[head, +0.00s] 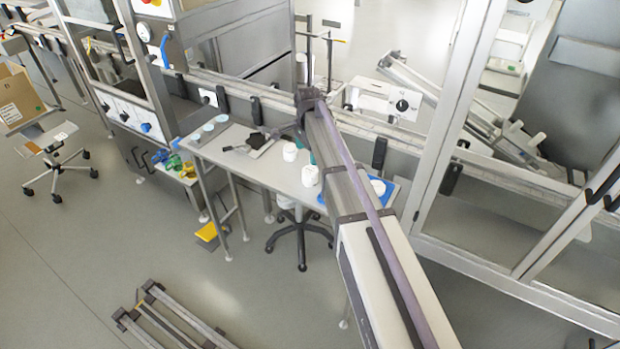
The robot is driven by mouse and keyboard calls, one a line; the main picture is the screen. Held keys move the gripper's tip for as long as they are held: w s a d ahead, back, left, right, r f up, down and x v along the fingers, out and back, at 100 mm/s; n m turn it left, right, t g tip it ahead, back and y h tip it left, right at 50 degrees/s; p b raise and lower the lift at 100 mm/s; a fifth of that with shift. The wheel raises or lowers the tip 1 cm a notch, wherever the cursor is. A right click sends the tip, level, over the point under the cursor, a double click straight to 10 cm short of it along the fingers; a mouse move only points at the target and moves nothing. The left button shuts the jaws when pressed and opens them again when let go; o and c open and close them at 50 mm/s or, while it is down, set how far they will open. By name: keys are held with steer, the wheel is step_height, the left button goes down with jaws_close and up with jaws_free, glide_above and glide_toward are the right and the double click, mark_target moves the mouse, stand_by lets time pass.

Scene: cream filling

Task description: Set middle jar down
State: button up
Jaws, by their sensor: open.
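Three white jars stand on the grey workbench (240,165) in the head view. One jar (290,151) is nearest my gripper, a second jar (310,175) stands a little to its right and nearer the front, and a third jar (377,187) is at the right end by the blue tray (390,193). By position, the second is the middle one. My gripper (262,140) appears as a small dark shape over the bench, left of the jars. It is open, with no jar visible in it. My arm hides part of the bench between the second and third jars.
Several pale blue round pieces (208,127) lie at the bench's left end. A teal object (312,158) shows beside my arm. A machine rail and frame run behind the bench. A swivel chair base (300,232) stands beneath it. The bench's front left is clear.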

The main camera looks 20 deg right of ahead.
mark_target(310, 170)
steer(key=shift+s+r+m, duration=0.1)
steer(key=shift+s+m, duration=0.15)
steer(key=shift+m, duration=0.55)
steer(key=f+b, duration=1.1)
steer(key=shift+w+d+f, duration=0.15)
steer(key=shift+w, duration=0.05)
steer(key=shift+r, duration=0.2)
steer(key=c, duration=1.1)
step_height(310, 170, up, 10)
steer(key=p, duration=1)
steer(key=shift+r+p, duration=0.2)
steer(key=shift+p, duration=0.1)
steer(key=shift+f, duration=0.2)
